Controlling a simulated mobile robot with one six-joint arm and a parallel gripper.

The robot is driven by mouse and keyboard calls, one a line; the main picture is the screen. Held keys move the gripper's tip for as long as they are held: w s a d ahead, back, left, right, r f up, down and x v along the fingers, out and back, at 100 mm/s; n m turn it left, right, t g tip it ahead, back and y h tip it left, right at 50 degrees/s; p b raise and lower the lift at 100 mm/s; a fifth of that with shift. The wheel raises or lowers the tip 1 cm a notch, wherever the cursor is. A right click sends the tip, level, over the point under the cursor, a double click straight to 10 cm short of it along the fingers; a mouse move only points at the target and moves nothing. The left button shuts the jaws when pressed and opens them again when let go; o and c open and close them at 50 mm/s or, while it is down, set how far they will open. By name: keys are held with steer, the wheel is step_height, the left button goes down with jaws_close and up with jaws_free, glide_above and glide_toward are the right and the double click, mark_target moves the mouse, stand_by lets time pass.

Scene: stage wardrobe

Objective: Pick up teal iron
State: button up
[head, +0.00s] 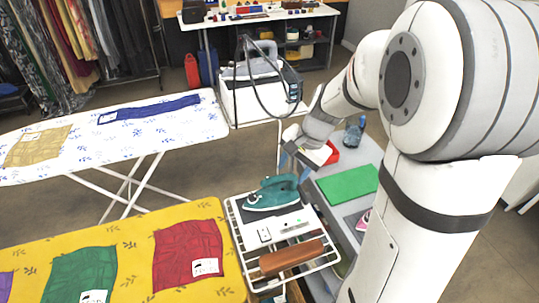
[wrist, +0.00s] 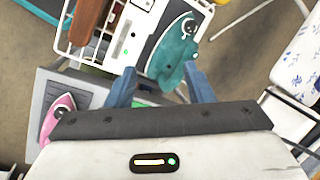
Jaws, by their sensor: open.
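The teal iron (head: 272,193) rests on a white rest plate (head: 265,230) on the wire rack at the end of the yellow ironing board. In the wrist view the teal iron (wrist: 175,55) lies just beyond the fingertips, its heel end towards the right finger. My gripper (head: 296,158) is above and behind the iron in the head view. In the wrist view my gripper (wrist: 160,85) is open, its two blue fingers apart with nothing held between them. The iron appears apart from the fingers, though the right fingertip looks very close to it.
A brown wooden block (head: 292,256) lies on the same rack. A grey table (head: 337,160) beside it holds a green mat (head: 347,185), a red tray and a pink iron (wrist: 60,115). A steam station (head: 262,90) stands behind.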

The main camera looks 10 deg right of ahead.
mark_target(280, 181)
steer(key=w+f+m, duration=0.2)
steer(key=w, duration=0.1)
steer(key=w+d+f+m+y+p, duration=0.1)
steer(key=w+f+m, duration=0.1)
steer(key=w+f, duration=0.1)
steer(key=w+d+f+m, duration=0.1)
steer(key=w+f+m, duration=0.1)
steer(key=w+f, duration=0.1)
steer(key=shift+f+y, duration=0.1)
steer(key=shift+y, duration=0.2)
steer(key=p+x, duration=0.1)
steer(key=x, duration=0.6)
steer(key=shift+s+a+f+p, duration=0.15)
steer(key=shift+a+f+p, duration=0.05)
steer(key=shift+f+p, duration=0.15)
jaws_close()
